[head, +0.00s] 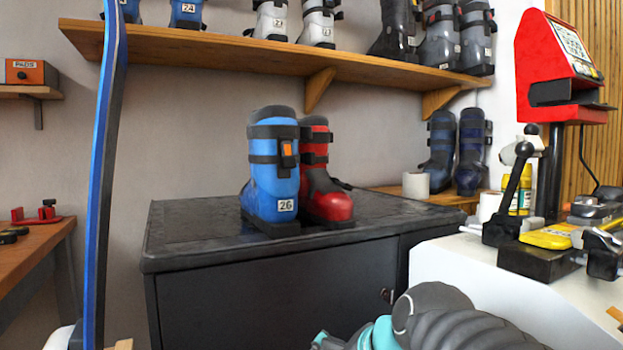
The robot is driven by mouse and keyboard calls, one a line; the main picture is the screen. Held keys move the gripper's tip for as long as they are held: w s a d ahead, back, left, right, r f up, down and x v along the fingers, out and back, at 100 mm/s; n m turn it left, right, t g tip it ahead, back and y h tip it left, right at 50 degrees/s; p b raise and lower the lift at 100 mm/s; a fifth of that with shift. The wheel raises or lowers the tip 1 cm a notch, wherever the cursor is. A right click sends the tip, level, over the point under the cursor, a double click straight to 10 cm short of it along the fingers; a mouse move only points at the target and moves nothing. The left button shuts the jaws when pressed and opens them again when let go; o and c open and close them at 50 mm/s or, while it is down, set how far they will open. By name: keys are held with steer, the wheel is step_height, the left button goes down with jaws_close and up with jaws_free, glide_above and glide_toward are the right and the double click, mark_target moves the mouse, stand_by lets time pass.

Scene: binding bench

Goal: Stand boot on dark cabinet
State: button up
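A blue ski boot (272,190) with a "26" label and an orange buckle stands upright on the dark cabinet (185,237). A red and black boot (329,200) stands upright just right of and partly behind it, also on the cabinet top. I cannot tell whether the two touch. The cabinet is dark grey with a flat top and a closed front. Part of my arm, grey with teal, shows at the bottom centre in front of the cabinet. My gripper is not in view, so its state and anything in it are hidden.
A wooden shelf (200,50) with several boots runs above. A blue ski (106,150) rises at left. A white machine with clamps (540,260) and a red device (555,55) stand at right. The cabinet top is clear left and right of the boots.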

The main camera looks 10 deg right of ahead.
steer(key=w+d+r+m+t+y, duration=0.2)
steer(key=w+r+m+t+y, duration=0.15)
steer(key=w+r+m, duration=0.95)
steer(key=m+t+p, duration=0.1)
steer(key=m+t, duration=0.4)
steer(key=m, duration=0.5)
glide_toward(318, 157)
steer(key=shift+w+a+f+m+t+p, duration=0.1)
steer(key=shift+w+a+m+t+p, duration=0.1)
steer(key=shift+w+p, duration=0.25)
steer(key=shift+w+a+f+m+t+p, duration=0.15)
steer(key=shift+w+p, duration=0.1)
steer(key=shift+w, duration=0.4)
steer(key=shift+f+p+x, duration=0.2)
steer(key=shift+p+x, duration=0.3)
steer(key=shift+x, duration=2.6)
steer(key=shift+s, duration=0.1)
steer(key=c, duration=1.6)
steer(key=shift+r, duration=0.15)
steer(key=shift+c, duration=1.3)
